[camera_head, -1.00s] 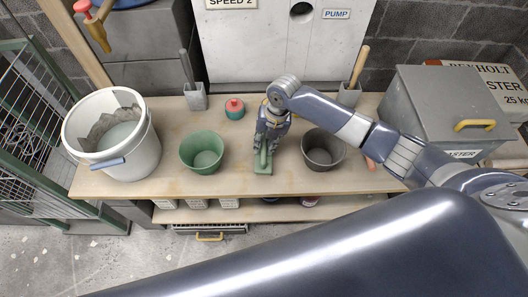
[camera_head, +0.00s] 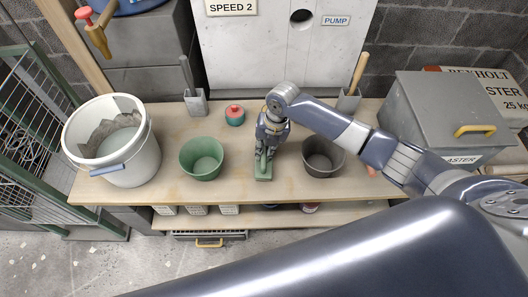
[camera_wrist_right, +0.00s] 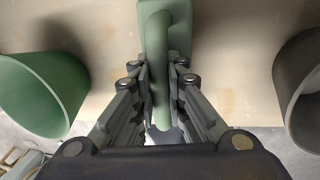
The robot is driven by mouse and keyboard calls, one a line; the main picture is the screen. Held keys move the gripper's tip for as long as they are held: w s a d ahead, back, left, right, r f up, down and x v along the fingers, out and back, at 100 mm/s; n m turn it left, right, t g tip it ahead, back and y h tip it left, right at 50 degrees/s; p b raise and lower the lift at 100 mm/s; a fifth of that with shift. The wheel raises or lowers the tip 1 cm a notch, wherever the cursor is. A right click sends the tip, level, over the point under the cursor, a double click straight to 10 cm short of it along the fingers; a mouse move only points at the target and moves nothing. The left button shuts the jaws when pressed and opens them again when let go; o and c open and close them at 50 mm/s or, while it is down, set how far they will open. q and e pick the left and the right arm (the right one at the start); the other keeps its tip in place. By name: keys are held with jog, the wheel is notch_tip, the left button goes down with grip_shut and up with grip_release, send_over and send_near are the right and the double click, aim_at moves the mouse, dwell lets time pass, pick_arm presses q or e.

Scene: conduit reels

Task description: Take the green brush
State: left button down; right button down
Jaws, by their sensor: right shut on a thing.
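The green brush (camera_head: 263,172) is on the wooden bench between a green bucket and a dark grey bucket. My right gripper (camera_head: 265,155) comes down over it from above. In the right wrist view the brush's green handle (camera_wrist_right: 157,75) runs between the two fingers of my right gripper (camera_wrist_right: 160,95), which are shut on it. The brush's base shows beyond the fingers at the top of that view. I cannot tell whether the brush still touches the bench. My left gripper is not in view.
The green bucket (camera_head: 202,158) stands left of the brush and the dark bucket (camera_head: 322,157) right of it, both close. A large white bucket (camera_head: 128,160) stands at the bench's left end. A red-topped pot (camera_head: 235,114) sits behind. A grey lidded box (camera_head: 445,110) is at right.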

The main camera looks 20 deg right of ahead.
jog(key=r, duration=0.3)
jog(key=shift+s+a, duration=0.3)
jog(key=shift+a, duration=0.05)
jog(key=s+a+r, duration=0.1)
jog(key=s+a, duration=0.9)
jog(key=s, duration=0.1)
jog(key=shift+r+b, duration=0.2)
jog(key=shift+b, duration=0.1)
jog(key=shift+a, duration=0.1)
